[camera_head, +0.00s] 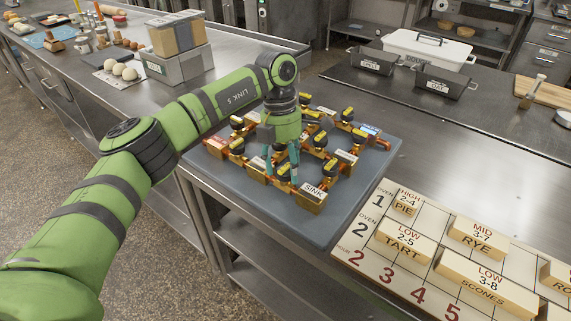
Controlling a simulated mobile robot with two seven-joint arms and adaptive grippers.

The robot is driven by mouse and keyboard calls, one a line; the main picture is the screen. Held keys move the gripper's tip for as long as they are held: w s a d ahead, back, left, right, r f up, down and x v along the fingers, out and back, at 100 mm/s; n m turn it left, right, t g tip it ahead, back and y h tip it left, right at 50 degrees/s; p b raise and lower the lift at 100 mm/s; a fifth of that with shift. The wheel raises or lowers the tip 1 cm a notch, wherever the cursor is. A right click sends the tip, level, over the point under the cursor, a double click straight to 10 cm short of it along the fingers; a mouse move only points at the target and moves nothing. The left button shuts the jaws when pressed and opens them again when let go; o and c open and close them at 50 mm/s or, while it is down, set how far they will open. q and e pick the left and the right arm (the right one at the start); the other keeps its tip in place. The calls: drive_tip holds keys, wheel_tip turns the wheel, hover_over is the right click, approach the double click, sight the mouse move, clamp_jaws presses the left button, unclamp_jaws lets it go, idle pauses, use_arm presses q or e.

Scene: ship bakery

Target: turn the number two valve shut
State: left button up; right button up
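A grey board (330,228) on the steel counter bears a brass pipe manifold with several black-and-yellow valve handles. The numbers on the handles are too small to read, so I cannot tell which valve is number two. A brass block labelled SINK (311,196) is at the manifold's near end. My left gripper (281,170) points down over the near part of the manifold. Its teal fingers are apart, one on each side of a valve handle (284,174); I cannot tell whether they touch it. My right gripper is not in view.
Other valve handles stand close around my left gripper, such as one at the manifold's right (360,136). A schedule board (408,262) with lettered blocks lies at the lower right. Dark tins (442,82) and a white lidded box (425,50) stand behind.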

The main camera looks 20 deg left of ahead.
use_arm(q)
drive_tip(key=shift+a+r, duration=0.15)
drive_tip(key=v, duration=1.1)
drive_tip(key=shift+r, duration=0.35)
